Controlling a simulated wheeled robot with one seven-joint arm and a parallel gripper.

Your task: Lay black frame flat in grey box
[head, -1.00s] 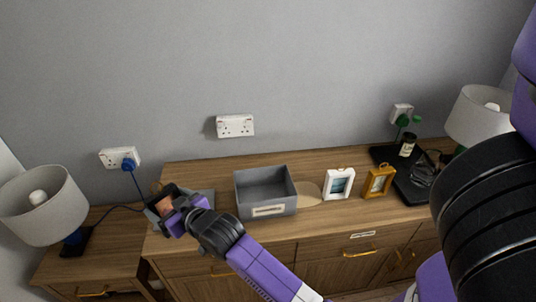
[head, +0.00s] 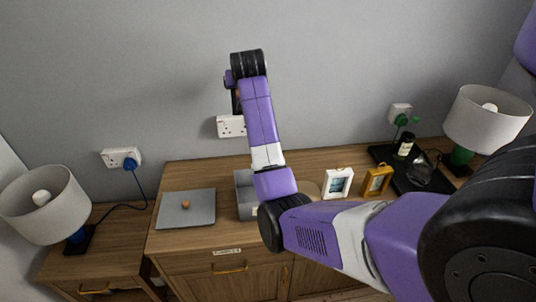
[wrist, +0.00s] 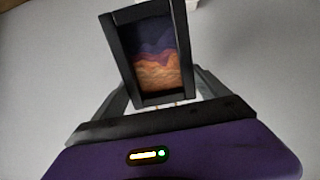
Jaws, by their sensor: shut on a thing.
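The black frame (wrist: 152,55) holds a picture of orange and purple bands. It sits between the fingers of my gripper (wrist: 160,98) in the wrist view, tilted slightly, with its picture side facing the camera. In the head view my gripper (head: 235,88) is raised high against the wall, well above the dresser, and the frame shows there only as a small dark sliver. The grey box (head: 244,200) stands on the dresser below. My arm crosses in front of it and hides its right part and most of its inside.
A white frame (head: 338,183) and a gold frame (head: 377,181) stand to the right. Lamps stand at both ends. A wall socket (head: 231,127) is behind my arm.

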